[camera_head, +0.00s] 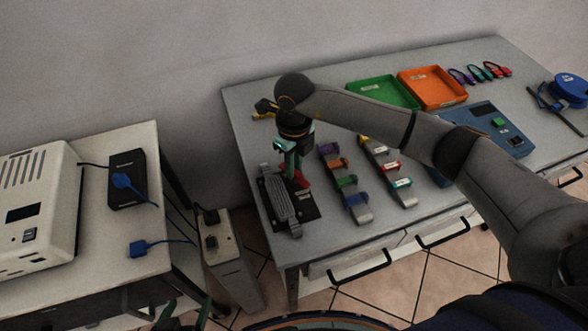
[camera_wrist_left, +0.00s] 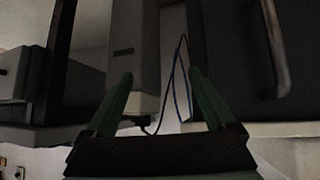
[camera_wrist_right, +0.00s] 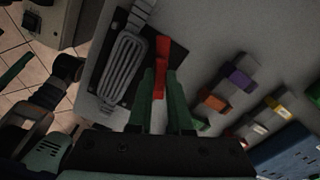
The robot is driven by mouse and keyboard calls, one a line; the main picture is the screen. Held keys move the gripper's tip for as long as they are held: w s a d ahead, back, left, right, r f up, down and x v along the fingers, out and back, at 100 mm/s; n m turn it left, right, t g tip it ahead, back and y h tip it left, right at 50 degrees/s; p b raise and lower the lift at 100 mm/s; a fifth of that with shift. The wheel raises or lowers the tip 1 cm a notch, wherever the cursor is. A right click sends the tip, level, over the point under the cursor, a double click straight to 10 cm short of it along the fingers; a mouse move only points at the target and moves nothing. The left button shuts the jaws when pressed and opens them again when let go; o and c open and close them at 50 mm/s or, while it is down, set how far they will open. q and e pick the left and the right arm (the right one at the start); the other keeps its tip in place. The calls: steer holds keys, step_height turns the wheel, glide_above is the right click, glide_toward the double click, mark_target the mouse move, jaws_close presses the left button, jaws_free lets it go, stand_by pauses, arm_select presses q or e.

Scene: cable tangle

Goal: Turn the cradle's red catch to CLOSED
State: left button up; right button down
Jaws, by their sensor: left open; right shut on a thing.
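The cradle (camera_head: 279,199) is a grey ribbed holder on a black plate at the front left of the table; it also shows in the right wrist view (camera_wrist_right: 122,70). The red catch (camera_wrist_right: 162,50) stands beside it on the plate and is partly hidden in the head view (camera_head: 302,181). My right gripper (camera_head: 293,172) points down at the catch, its green fingers (camera_wrist_right: 161,75) shut on it. The catch lies roughly along the cradle's side. I cannot read its markings. My left gripper (camera_wrist_left: 160,78) is open and empty, low at the head view's bottom edge (camera_head: 187,317).
Clip rails (camera_head: 346,187) with coloured clips lie right of the cradle. Green (camera_head: 384,92) and orange (camera_head: 433,87) trays and a blue box (camera_head: 488,126) stand farther back. A side table with a white machine (camera_head: 38,205) and a grey pedestal (camera_head: 232,270) are at left.

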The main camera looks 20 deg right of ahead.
steer(key=n+b, duration=0.3)
steer(key=n, duration=0.1)
steer(key=shift+w+f+n, duration=0.1)
steer(key=shift+n, duration=0.2)
steer(key=shift+n+b, duration=1.7)
steer(key=shift+n, duration=0.2)
steer(key=shift+n+b, duration=0.55)
steer(key=shift+n, duration=0.55)
steer(key=shift+n+b, duration=0.6)
arm_select(q)
steer(key=w+d+f, duration=0.1)
steer(key=d+f, duration=0.2)
steer(key=f, duration=0.3)
steer(key=shift+w+d+f+m+h, duration=0.2)
steer(key=shift+w+f+m+h, duration=0.1)
steer(key=shift+w+f+h, duration=0.1)
arm_select(e)
steer(key=shift+n, duration=0.5)
arm_select(q)
steer(key=shift+w+r+b, duration=0.1)
steer(key=shift+w+b, duration=0.05)
steer(key=shift+b, duration=0.15)
arm_select(e)
steer(key=shift+r, duration=0.2)
